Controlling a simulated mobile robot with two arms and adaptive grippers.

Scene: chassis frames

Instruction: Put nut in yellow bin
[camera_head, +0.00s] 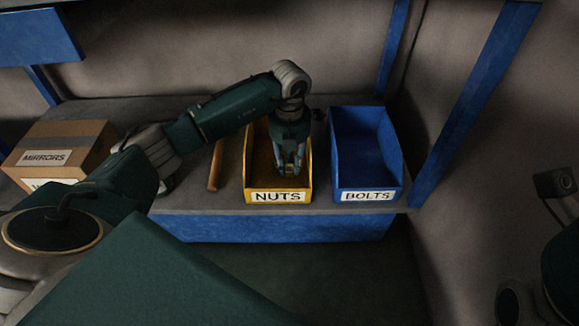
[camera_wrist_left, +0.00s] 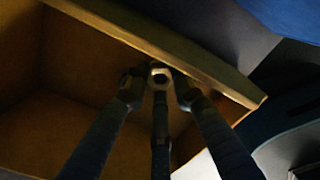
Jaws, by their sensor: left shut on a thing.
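The yellow bin (camera_head: 251,171) stands on the shelf and carries a NUTS label on its front. My left gripper (camera_head: 291,168) reaches down into or just over this bin from above. In the left wrist view my left gripper (camera_wrist_left: 160,82) is shut on a small metal nut (camera_wrist_left: 160,73), held between the fingertips. The bin's wall (camera_wrist_left: 165,45) and its brownish inside show around the fingers there. The nut is too small to make out in the head view. My right gripper is not in view.
A blue bin (camera_head: 365,160) labelled BOLTS stands to the right of the yellow one. A cardboard box (camera_head: 88,137) labelled MIRRORS sits at the left of the shelf (camera_head: 195,201). A blue upright (camera_head: 470,105) rises at the shelf's right end.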

